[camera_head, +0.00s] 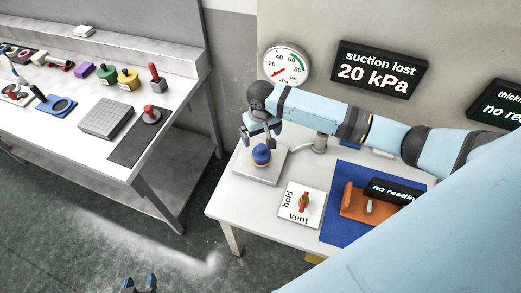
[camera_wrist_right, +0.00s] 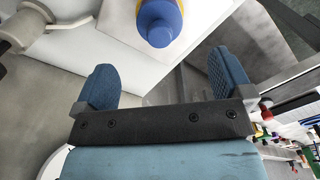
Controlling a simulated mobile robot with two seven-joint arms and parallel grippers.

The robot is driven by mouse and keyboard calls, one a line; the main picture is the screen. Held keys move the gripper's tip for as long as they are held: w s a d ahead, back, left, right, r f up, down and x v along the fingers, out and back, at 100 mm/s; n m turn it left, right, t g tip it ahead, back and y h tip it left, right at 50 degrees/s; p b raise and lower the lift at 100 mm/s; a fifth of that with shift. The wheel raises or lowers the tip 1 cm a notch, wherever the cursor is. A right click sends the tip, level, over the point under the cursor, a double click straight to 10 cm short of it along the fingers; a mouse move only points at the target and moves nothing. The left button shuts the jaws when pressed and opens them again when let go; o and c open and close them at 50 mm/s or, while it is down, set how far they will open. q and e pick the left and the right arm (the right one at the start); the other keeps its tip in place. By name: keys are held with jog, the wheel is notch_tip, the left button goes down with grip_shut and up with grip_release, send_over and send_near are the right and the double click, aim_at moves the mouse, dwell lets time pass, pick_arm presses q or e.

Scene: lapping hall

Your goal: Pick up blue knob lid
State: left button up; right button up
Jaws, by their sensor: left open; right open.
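The blue knob lid (camera_head: 262,153) stands on a pale square block on the right-hand table, with a thin orange-yellow band showing low on it. In the right wrist view the blue knob (camera_wrist_right: 158,22) is at the top centre, beyond the fingertips. My right gripper (camera_head: 260,134) is open just above and behind the lid, with nothing between its fingers. In its wrist view both blue fingers (camera_wrist_right: 164,80) are spread wide. My left gripper (camera_head: 140,284) is open and empty at the bottom edge of the head view, above the floor.
The pale block (camera_head: 243,168) sits at the table's left corner. Beside it are a hold/vent plate (camera_head: 288,212) with a red-and-yellow lever, and a blue mat (camera_head: 337,231) with an orange fixture (camera_head: 352,206). A gauge (camera_head: 286,64) is behind. The left bench (camera_head: 95,142) holds several parts.

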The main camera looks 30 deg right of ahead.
aim_at(261, 147)
notch_tip(261, 147, down, 3)
jog(key=shift+w+f, duration=0.1)
notch_tip(261, 147, down, 4)
jog(key=shift+p, duration=0.55)
jog(key=shift+f, duration=0.6)
jog(key=c, duration=1.2)
jog(key=shift+r, duration=0.1)
notch_tip(261, 147, up, 20)
jog(key=b, duration=0.1)
jog(key=shift+b, duration=0.35)
